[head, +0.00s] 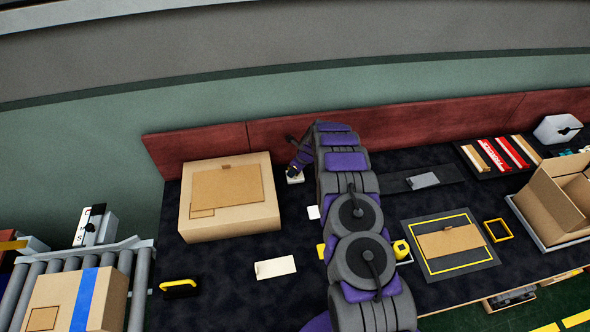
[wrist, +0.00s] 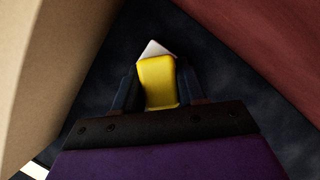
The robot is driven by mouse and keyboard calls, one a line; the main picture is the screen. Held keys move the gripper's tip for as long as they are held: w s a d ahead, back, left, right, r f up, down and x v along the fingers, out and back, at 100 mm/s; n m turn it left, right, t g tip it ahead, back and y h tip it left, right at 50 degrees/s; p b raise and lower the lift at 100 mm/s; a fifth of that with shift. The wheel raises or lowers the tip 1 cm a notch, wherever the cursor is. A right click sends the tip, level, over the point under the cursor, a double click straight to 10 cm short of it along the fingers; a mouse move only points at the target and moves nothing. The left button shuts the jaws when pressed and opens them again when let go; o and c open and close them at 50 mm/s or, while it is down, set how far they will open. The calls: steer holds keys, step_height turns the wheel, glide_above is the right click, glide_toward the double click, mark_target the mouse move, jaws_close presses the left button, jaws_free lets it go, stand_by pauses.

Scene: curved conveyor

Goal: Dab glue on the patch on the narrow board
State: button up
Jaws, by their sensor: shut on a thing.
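My gripper (head: 293,172) is at the back of the table, between the large cardboard box and the red back wall. It is shut on a yellow object (wrist: 158,82), which shows between the fingers in the wrist view; I cannot tell if this is the glue. A white piece (wrist: 154,49) shows just beyond it, and a small white piece (head: 296,179) also shows below my gripper in the head view. A dark narrow board (head: 449,174) lies right of my arm, with a grey patch (head: 424,180) on it. My gripper is well apart from that board.
The large cardboard box (head: 235,226) stands close left of my gripper. The red back wall (head: 205,146) is close behind. A dark mat with a yellow outline (head: 486,252), a yellow frame (head: 497,230) and an open carton (head: 550,205) are at the right.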

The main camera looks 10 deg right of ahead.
steer(key=shift+s, duration=0.1)
steer(key=shift+r+p, duration=2.25)
steer(key=shift+r, duration=1.25)
steer(key=shift+s+a+r+n, duration=0.1)
steer(key=shift+a+r+n, duration=0.15)
steer(key=shift+n, duration=0.25)
steer(key=s+r+n+g+h+b, duration=0.3)
steer(key=s+r+n+g, duration=0.4)
steer(key=s+r+n, duration=1.2)
steer(key=s+n+b, duration=0.1)
steer(key=n, duration=0.6)
steer(key=shift+s+d+r+g, duration=0.15)
steer(key=shift+r+g, duration=0.05)
steer(key=shift+g, duration=0.1)
